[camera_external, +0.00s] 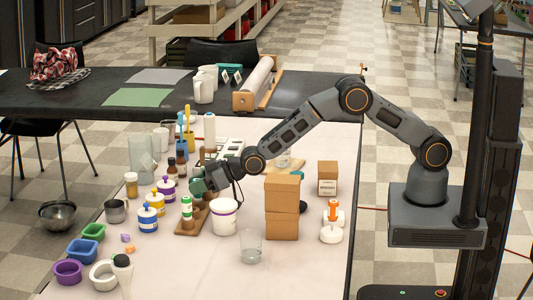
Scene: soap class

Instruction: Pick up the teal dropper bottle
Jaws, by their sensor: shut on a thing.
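A bottle with a green label (187,208) stands there.
Two stacked cardboard boxes (283,190), a clear cup (250,246) and a white bottle with an orange top (332,220) stand to the right. The table's front right (290,275) is clear.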

